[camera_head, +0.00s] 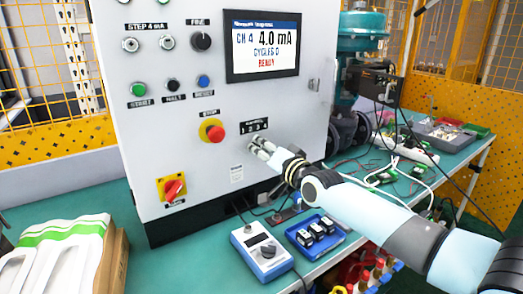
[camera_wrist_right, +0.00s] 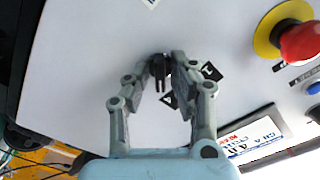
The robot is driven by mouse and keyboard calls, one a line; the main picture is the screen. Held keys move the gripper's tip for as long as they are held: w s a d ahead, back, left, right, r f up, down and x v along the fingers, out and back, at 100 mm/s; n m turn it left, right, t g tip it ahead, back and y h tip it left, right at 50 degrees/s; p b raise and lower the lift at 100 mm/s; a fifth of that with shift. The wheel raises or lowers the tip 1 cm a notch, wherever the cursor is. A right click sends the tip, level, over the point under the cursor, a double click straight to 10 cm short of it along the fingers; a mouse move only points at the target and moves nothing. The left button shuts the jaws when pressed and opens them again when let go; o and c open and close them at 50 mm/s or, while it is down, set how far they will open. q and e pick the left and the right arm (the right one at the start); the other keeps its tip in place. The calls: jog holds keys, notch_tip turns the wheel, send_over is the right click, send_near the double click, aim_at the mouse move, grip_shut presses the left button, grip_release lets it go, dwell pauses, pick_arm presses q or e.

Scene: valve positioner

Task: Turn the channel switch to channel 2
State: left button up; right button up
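The channel switch, a small black knob (camera_wrist_right: 159,72), sits on the white front panel, under a row of number labels (camera_head: 254,126). In the head view my right gripper (camera_head: 258,146) hides the knob. In the right wrist view the two fingertips of this gripper (camera_wrist_right: 164,62) flank the knob closely; I cannot tell whether they press on it. The fingers partly cover the number labels (camera_wrist_right: 210,71) there. The display (camera_head: 262,46) reads CH 4, 4.0 mA, CYCLES 0 and READY. My left gripper is not in view.
A red stop button (camera_head: 213,131) on yellow is left of the gripper, above a red rotary switch (camera_head: 173,188). Several small buttons are higher up. A handheld device (camera_head: 262,250) and blue tray (camera_head: 331,244) stand on the green table below my right arm.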

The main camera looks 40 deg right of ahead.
grip_shut()
jog(key=shift+n, duration=0.3)
jog(key=n+p, duration=0.1)
jog(key=n, duration=0.1)
jog(key=shift+r+n, duration=0.1)
jog(key=shift+n, duration=0.3)
jog(key=n+p, duration=0.1)
jog(key=n, duration=0.1)
jog(key=shift+n, duration=0.4)
jog(key=n+p, duration=0.2)
jog(key=n, duration=0.3)
jog(key=shift+n+p, duration=0.3)
jog(key=shift+n, duration=0.1)
